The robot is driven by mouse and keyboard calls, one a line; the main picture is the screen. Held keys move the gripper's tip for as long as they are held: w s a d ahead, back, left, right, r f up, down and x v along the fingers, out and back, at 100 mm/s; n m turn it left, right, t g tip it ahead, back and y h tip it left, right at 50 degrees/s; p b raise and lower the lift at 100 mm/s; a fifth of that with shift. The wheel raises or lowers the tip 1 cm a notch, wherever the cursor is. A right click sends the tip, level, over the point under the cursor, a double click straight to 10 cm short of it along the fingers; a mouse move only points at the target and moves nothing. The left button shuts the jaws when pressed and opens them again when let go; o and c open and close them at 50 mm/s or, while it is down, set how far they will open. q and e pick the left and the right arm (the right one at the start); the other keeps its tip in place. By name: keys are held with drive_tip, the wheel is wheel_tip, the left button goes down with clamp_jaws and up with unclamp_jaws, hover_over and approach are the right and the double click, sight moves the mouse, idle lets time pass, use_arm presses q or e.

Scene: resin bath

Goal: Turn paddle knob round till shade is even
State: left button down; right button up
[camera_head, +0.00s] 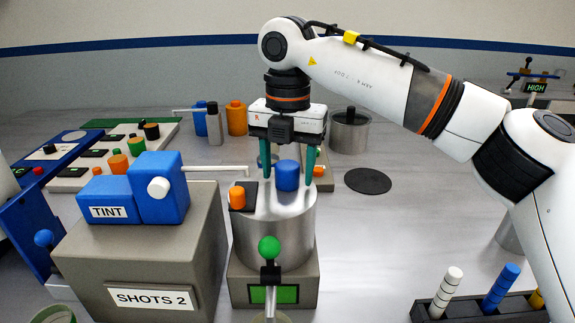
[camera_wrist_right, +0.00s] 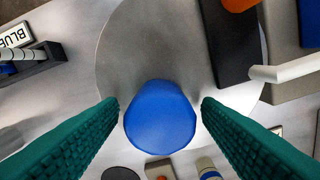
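The blue paddle knob (camera_head: 287,176) stands upright on the lid of the round metal bath (camera_head: 275,235). My right gripper (camera_head: 288,180) points down over the bath, with one green finger on each side of the knob. In the right wrist view the blue knob (camera_wrist_right: 160,115) lies between the fingertips, with a narrow gap on both sides. The gripper is open and holds nothing. The lid (camera_wrist_right: 150,45) hides the inside of the bath, so I see no shade. My left gripper is out of view.
A blue TINT dispenser (camera_head: 160,190) on a grey SHOTS 2 box (camera_head: 150,255) stands left, its white spout reaching toward the lid. An orange knob (camera_head: 237,198) sits on the lid. A green-knobbed tap (camera_head: 269,248) is in front. A rack (camera_head: 480,308) stands front right.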

sight(288, 164)
drive_tip(key=shift+f, duration=0.1)
wheel_tip(288, 164, up, 12)
drive_tip(key=p, duration=0.1)
idle(0.4)
